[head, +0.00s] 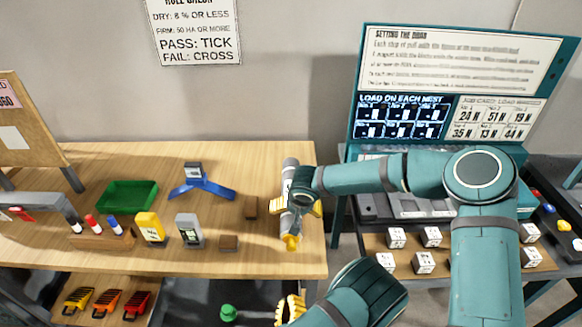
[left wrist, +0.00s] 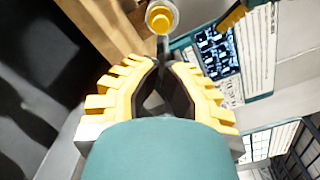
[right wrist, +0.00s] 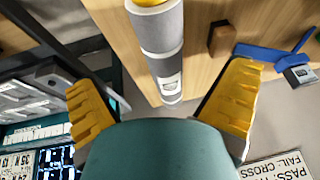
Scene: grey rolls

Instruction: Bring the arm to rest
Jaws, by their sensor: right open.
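A grey roll (head: 291,170) with a yellow end is at the right end of the wooden table (head: 240,262), its yellow end toward me. My right gripper (head: 298,207) is over it, the arm coming in from the right. In the right wrist view the roll (right wrist: 158,45) runs between the two spread yellow fingers, with room on both sides. My left gripper (head: 290,310) is low at the picture's bottom, in front of the table. In the left wrist view its fingertips (left wrist: 166,66) are close together with nothing seen between them. The roll's round yellow end (left wrist: 161,18) shows beyond them.
A green tray (head: 128,197), a blue stand (head: 203,188), markers, a yellow box (head: 151,228), a grey device (head: 189,231) and brown blocks stand on the table. White labelled cubes (head: 424,262) sit on a board at right, below a teal sign panel (head: 455,60).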

